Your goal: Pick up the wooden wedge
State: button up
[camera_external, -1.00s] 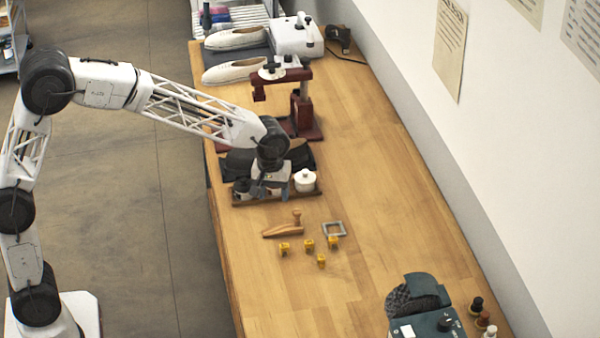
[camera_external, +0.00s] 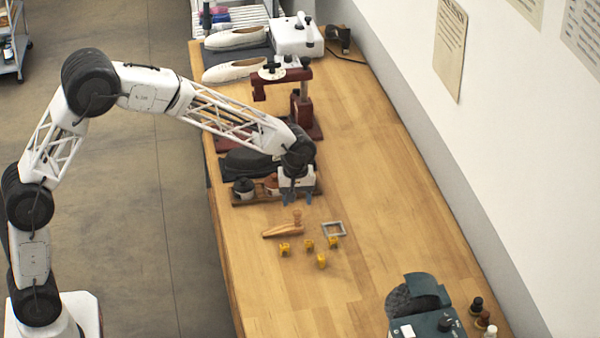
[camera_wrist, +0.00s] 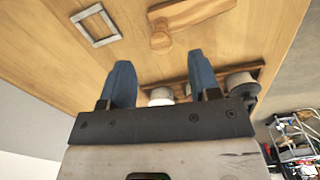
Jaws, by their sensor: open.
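The wooden wedge (camera_external: 276,232) lies on the bench, a long tan piece with a darker, knobbed wooden piece (camera_external: 297,217) at its right end. In the external view I cannot tell whether the two touch. In the wrist view the wedge (camera_wrist: 195,12) is at the top, partly cut off, with the knobbed piece (camera_wrist: 160,38) close beside it. My gripper (camera_external: 297,201) is open and empty, above the bench, a little beyond the wedge and near the tray. Its two blue fingers (camera_wrist: 161,67) point toward the wood in the wrist view.
A square metal frame (camera_external: 324,230) lies right of the wedge, several small yellow pieces (camera_external: 309,245) in front. A wooden tray (camera_external: 236,202) with jars stands behind, partly under my gripper. A dark green machine (camera_external: 425,322) is at front right. The right middle of the bench is clear.

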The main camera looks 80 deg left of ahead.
aim_at(297, 210)
jog(key=shift+f, duration=1.1)
jog(key=shift+f, duration=2.65)
jog(key=c, duration=1)
jog(key=shift+r, duration=0.2)
jog(key=shift+r, duration=0.6)
notch_tip(297, 210, up, 2)
jog(key=s+d, duration=0.1)
jog(key=s, duration=0.4)
jog(key=s+d+r, duration=0.1)
jog(key=s, duration=0.4)
jog(key=s+d, duration=0.1)
jog(key=s, duration=0.4)
jog(key=shift+s+d+r, duration=0.2)
jog(key=shift+s+d, duration=0.1)
jog(key=shift+d, duration=0.05)
